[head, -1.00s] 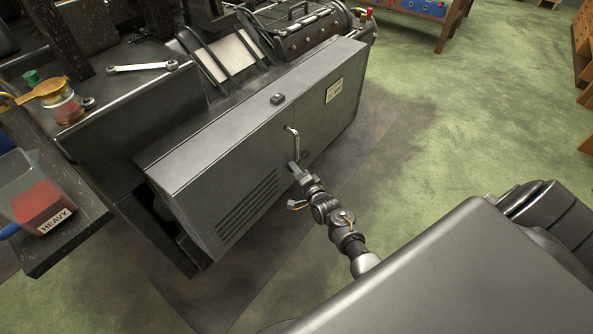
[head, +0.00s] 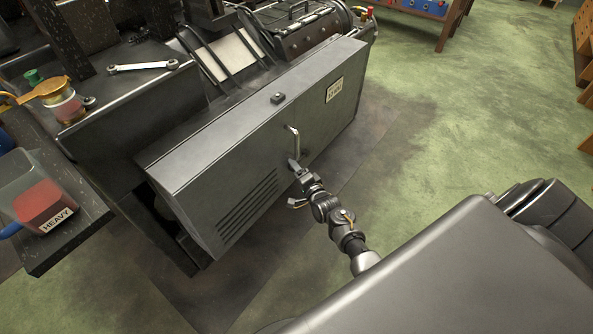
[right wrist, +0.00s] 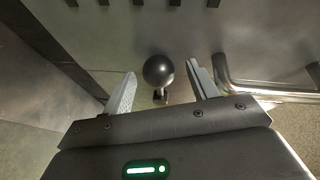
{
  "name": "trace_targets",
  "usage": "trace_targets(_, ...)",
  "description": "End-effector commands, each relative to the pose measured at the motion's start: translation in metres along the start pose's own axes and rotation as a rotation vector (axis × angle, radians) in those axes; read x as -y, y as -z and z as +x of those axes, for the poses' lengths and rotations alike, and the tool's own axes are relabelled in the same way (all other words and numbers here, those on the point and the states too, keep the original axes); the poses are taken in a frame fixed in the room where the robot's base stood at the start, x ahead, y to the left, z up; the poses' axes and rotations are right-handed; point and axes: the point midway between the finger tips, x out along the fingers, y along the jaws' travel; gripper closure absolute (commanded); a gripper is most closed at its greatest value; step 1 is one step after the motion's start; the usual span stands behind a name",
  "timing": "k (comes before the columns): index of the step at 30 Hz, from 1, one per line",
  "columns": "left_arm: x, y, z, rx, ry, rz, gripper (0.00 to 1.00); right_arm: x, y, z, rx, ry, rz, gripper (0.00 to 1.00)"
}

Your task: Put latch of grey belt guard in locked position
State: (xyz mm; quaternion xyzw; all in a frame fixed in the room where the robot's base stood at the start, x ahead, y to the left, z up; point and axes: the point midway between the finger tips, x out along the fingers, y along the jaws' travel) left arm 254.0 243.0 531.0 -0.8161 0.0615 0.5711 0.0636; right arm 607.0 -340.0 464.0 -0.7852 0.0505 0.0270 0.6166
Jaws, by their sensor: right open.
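The grey belt guard (head: 245,160) is a long box on the side of the machine, with a bent metal handle (head: 295,142) on its front face. My right gripper (head: 294,164) is at that face, just below the handle. In the right wrist view, a dark round knob (right wrist: 158,71) on a short stem, seemingly the latch, sits between my two open fingers, with a gap on each side. The handle also shows in that view, right of the fingers. In the head view the knob is hidden by my gripper. My left gripper is not in view.
Slotted vents (head: 248,207) mark the lower front of the guard. A wrench (head: 143,68) lies on the machine top. A bin labelled HEAVY (head: 42,205) stands on a shelf at the left. Green floor (head: 430,125) to the right of the guard is open.

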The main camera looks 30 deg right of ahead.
Motion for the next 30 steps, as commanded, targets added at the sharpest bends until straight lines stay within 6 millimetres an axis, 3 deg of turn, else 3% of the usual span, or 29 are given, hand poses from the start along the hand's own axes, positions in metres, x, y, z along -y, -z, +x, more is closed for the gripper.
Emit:
trace_targets(4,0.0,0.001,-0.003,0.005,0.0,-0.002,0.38,0.0,0.0,-0.014,0.0,-0.003,0.001,0.41)
trace_targets(12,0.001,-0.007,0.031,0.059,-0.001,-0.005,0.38,0.001,0.0,-0.068,0.001,-0.003,0.0,0.41)
trace_targets(18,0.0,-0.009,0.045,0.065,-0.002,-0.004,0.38,0.001,0.0,-0.097,0.0,-0.001,0.001,0.41)
trace_targets(30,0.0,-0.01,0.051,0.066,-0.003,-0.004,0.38,0.0,0.0,-0.107,0.0,0.001,0.001,0.41)
